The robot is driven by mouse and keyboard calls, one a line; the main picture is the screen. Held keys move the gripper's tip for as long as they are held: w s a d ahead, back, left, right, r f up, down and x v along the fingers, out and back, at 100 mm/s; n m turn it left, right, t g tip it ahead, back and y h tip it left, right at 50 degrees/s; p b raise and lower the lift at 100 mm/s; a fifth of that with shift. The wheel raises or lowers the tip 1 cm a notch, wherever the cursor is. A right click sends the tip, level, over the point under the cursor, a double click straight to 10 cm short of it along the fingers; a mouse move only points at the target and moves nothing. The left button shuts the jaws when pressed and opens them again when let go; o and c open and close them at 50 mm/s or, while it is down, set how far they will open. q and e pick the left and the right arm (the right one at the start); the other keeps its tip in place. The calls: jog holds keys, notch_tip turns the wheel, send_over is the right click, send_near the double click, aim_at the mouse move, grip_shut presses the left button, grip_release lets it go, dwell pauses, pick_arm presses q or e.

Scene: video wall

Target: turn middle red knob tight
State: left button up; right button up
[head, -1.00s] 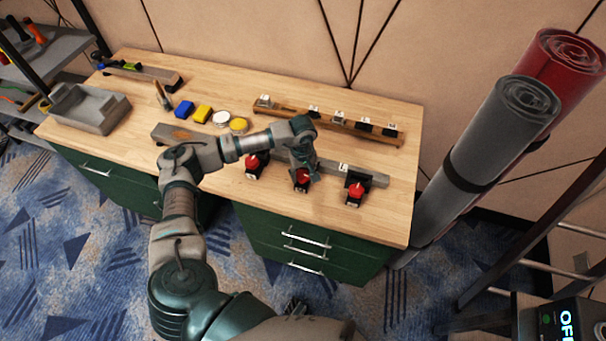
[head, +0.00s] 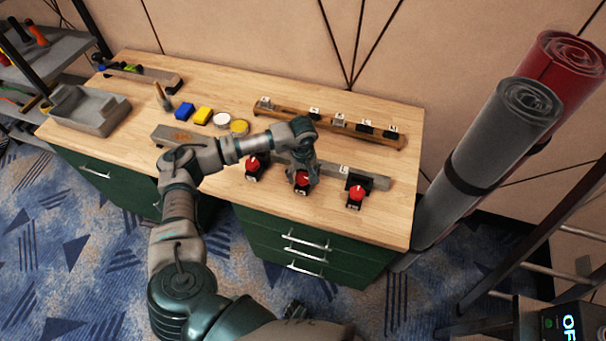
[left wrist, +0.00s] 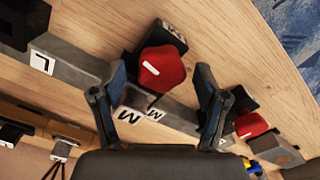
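Three red knobs on black bases stand in a row along the bench front. The middle red knob (head: 302,178) is below my left gripper (head: 303,168), which points down at it. In the left wrist view the middle red knob (left wrist: 162,68) shows a white mark on its top and lies between the open fingertips of the left gripper (left wrist: 160,72). I see no finger clearly touching it. The left red knob (head: 253,163) and right red knob (head: 357,193) stand to either side. My right gripper is not in view.
A grey bar (head: 376,181) with white letter tags runs behind the knobs. A wooden rail (head: 350,131) with small labelled blocks lies farther back. The bench's right front is clear.

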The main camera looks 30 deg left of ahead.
aim_at(303, 176)
pick_arm(q)
notch_tip(303, 176, up, 12)
dwell(0.6)
jog(key=shift+f, duration=0.1)
